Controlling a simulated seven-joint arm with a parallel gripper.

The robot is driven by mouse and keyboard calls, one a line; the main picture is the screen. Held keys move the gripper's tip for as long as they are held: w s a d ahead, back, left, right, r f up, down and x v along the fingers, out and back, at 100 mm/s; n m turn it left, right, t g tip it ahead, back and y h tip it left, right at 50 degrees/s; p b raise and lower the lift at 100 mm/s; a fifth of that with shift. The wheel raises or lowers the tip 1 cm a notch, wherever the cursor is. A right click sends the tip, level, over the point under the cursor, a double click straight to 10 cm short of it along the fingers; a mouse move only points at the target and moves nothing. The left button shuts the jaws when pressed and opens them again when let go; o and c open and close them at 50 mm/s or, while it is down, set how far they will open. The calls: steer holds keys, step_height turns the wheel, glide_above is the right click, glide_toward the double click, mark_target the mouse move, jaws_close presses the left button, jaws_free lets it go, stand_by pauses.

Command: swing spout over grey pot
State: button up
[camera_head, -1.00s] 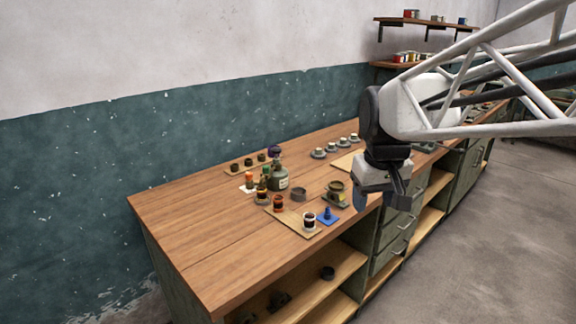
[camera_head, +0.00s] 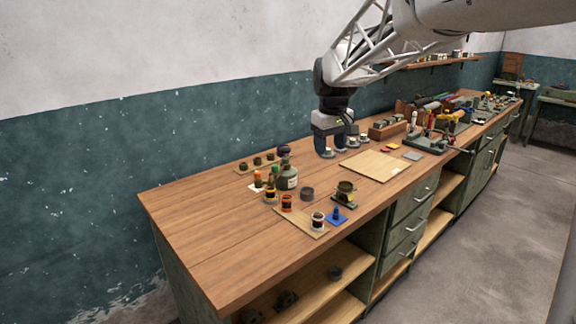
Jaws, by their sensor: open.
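A small dark grey round pot (camera_head: 307,193) stands on the wooden bench, right of a grey-green bottle (camera_head: 287,180). Right of the pot is a small brass-coloured vessel on a dark base (camera_head: 345,190). I cannot tell which part nearby is the spout; it is too small to make out.
Dark-filled jars stand on a tan board (camera_head: 290,219) at the front, with a blue piece (camera_head: 337,216) beside them. A pale wooden board (camera_head: 375,167) lies right of the gripper. Tools and racks crowd the far right bench. The bench's left end is clear.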

steer(key=w+a+f+n, duration=0.1)
steer(key=w+a+f, duration=0.1)
steer(key=w+a, duration=0.35)
steer(key=w+a+f+n, duration=0.2)
steer(key=w+a+f, duration=0.1)
steer(key=w, duration=0.6)
steer(key=n+g, duration=0.1)
steer(key=n, duration=0.1)
glide_above(275, 165)
steer(key=f, duration=0.7)
steer(key=shift+s, duration=0.2)
steer(key=shift+f, duration=0.1)
steer(key=shift+f, duration=3.85)
jaws_close()
